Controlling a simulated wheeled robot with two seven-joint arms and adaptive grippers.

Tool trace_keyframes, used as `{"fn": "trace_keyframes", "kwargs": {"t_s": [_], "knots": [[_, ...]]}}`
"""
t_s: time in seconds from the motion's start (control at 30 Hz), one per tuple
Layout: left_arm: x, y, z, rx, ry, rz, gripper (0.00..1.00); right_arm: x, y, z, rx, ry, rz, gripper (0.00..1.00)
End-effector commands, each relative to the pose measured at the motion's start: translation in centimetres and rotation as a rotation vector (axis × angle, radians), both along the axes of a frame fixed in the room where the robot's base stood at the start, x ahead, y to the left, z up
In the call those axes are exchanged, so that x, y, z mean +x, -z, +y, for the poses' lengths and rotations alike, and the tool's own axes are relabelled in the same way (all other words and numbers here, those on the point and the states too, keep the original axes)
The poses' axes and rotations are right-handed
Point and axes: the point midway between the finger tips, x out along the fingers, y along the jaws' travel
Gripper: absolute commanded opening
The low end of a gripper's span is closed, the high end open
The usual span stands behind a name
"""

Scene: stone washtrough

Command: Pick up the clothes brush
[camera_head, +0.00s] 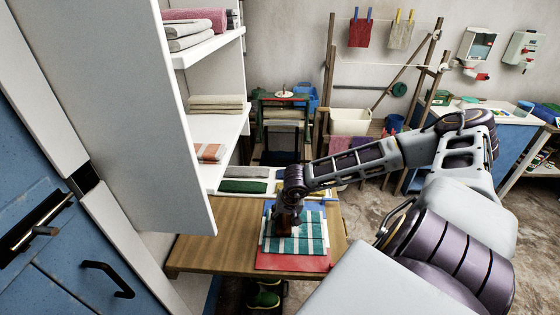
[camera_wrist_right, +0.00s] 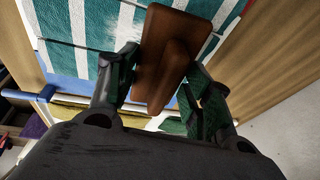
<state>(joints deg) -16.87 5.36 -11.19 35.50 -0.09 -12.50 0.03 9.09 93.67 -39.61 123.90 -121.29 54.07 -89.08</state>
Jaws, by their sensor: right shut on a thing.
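The clothes brush (camera_wrist_right: 160,65) shows in the right wrist view as a brown wooden block with a raised grip. My right gripper (camera_wrist_right: 158,90) is shut on it, with one finger on each side. The brush is over a green-and-white striped cloth (camera_wrist_right: 75,40); I cannot tell whether it touches the cloth. In the head view my right gripper (camera_head: 288,215) points down over the striped cloth (camera_head: 310,232), and the brush (camera_head: 283,229) shows only as a small brown patch beneath it. My left gripper is not in view.
The cloth lies on a red and blue board (camera_head: 290,261) on a wooden table (camera_head: 215,248). Folded cloths (camera_head: 245,173) lie behind. A white shelf unit (camera_head: 165,130) stands close on the left. A drying rack (camera_head: 328,80) and a basin counter (camera_head: 480,112) stand farther back.

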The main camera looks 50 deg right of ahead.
Motion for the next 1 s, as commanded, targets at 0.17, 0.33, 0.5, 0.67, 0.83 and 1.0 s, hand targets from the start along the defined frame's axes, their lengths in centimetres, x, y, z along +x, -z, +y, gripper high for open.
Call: {"fn": "trace_keyframes", "kwargs": {"t_s": [0.17,0.33,0.5,0.67,0.83,1.0], "knots": [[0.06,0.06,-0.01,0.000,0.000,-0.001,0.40,-0.61,-0.01,-0.57,-0.002,0.000,0.001,0.24],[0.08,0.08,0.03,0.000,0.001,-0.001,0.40,-0.85,-0.02,-0.71,-0.001,0.000,0.001,0.24],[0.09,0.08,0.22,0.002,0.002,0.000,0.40,-0.90,-0.03,-0.75,0.000,0.001,0.000,0.24],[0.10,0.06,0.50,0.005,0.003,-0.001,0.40,-0.89,-0.03,-0.73,0.000,0.001,0.000,0.24],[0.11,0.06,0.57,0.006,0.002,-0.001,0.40,-0.87,-0.03,-0.73,0.000,0.001,0.000,0.24],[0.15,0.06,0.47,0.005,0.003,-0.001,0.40,-0.87,-0.03,-0.73,0.000,0.001,0.000,0.31]]}}
